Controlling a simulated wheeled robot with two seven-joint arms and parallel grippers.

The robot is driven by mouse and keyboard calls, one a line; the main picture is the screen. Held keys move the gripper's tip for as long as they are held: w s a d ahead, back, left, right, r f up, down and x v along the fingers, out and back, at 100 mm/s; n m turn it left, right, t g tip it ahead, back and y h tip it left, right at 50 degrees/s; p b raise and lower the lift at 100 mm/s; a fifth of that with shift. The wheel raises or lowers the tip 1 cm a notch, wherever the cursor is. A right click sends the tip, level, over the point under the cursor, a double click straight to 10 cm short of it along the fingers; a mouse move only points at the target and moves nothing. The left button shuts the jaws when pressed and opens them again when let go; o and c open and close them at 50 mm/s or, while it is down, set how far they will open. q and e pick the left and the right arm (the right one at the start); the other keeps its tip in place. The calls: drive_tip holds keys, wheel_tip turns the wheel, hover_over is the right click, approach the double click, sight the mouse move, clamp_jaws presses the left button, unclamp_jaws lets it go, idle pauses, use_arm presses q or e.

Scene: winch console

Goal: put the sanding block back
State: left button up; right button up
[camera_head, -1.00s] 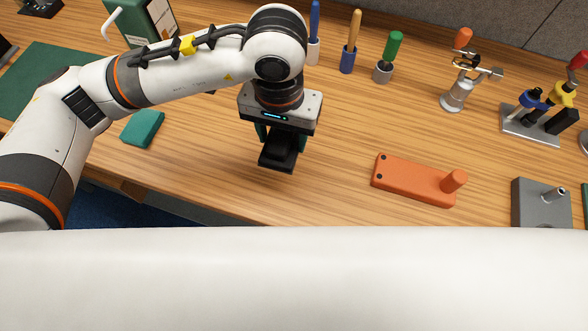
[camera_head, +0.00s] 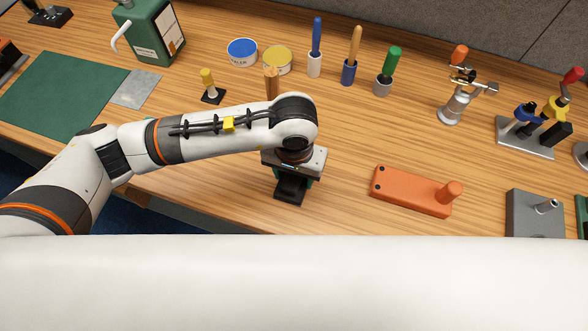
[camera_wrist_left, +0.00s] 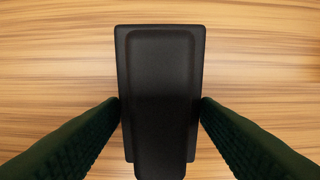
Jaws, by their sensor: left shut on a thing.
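A black block, which looks like the sanding block (camera_head: 290,189), is in my left gripper (camera_head: 292,178) at the front part of the wooden bench. In the left wrist view the block (camera_wrist_left: 160,85) is long and dark with rounded corners, and a green finger presses on each side of it. The left gripper (camera_wrist_left: 160,108) is shut on it. Wood grain shows around the block; I cannot tell whether it touches the bench. My right gripper is in neither view.
An orange plate with a peg (camera_head: 411,190) lies right of the gripper, and a grey block with a metal post (camera_head: 535,215) stands farther right. Upright handled tools (camera_head: 350,60) line the back. A green mat (camera_head: 62,95) and a grey sheet (camera_head: 135,88) lie left.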

use_arm(q)
drive_tip(key=shift+f, duration=0.15)
drive_tip(key=o, duration=1.1)
drive_tip(key=shift+r, duration=0.35)
wheel_tip(320, 180, up, 12)
drive_tip(key=b, duration=0.3)
drive_tip(key=shift+f, duration=0.15)
drive_tip(key=shift+s+f, duration=0.1)
